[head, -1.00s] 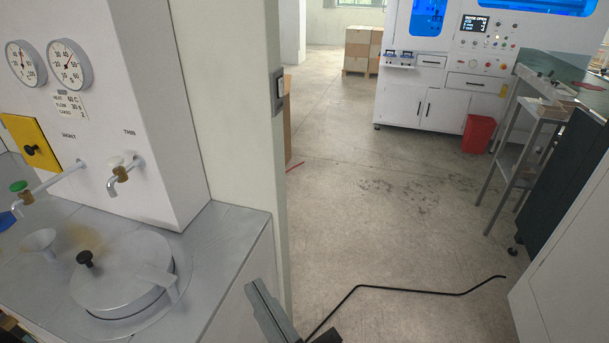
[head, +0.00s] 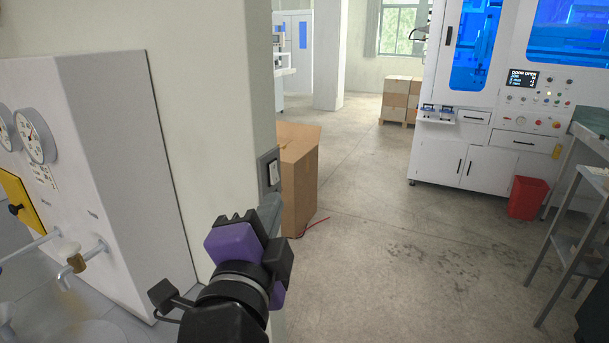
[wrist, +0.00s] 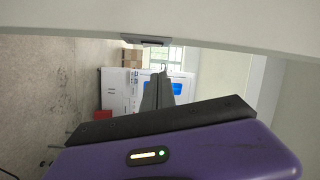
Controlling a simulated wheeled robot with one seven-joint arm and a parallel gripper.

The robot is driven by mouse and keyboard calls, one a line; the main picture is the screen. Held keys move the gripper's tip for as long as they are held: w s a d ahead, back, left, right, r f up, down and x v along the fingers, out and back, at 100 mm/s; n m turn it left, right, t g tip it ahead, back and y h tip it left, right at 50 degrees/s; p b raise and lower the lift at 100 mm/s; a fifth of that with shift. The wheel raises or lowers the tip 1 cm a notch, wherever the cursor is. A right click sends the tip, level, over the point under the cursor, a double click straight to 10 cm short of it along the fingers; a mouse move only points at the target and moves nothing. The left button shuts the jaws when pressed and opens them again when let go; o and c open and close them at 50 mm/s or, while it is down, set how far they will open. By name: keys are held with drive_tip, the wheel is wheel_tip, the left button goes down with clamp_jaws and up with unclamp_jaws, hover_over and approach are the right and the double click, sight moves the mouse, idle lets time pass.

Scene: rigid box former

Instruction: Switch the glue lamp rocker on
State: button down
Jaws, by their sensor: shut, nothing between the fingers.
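The rocker switch (head: 272,172) is a pale rocker in a grey plate on the narrow face of the cream pillar, in the head view. Its plate (wrist: 146,40) shows edge-on at the top of the wrist view. My purple and black gripper (head: 270,208) is just below the switch in the head view, its grey fingers pointing up and away along the pillar. In the wrist view the fingers (wrist: 158,84) are together and empty, with a visible gap between them and the plate. The rocker's position is too small to tell.
The cream pillar (head: 222,130) stands close beside my gripper. A white cabinet with gauges (head: 110,150) is at left. A cardboard box (head: 300,180) stands behind the pillar. Open floor (head: 370,260) lies to the right, with a red bin (head: 527,198) and a white machine (head: 490,150) beyond.

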sight(274, 173)
drive_tip(key=d+f+m, duration=0.1)
drive_tip(key=d+f+m+h, duration=0.1)
drive_tip(key=m, duration=0.1)
drive_tip(key=shift+w+g, duration=0.1)
drive_tip(key=shift+g, duration=0.3)
drive_tip(key=shift+a, duration=0.1)
drive_tip(key=w+a+p, duration=0.1)
drive_tip(key=w, duration=0.2)
drive_tip(key=w+p, duration=0.2)
drive_tip(key=w, duration=0.2)
drive_tip(key=w+a+p, duration=0.1)
drive_tip(key=w+p, duration=0.1)
drive_tip(key=w, duration=0.2)
drive_tip(key=shift+w+a+f, duration=0.15)
drive_tip(key=shift+a+f, duration=0.2)
drive_tip(key=shift+f, duration=0.05)
drive_tip(key=shift+f+b, duration=0.15)
drive_tip(key=shift+b, duration=0.2)
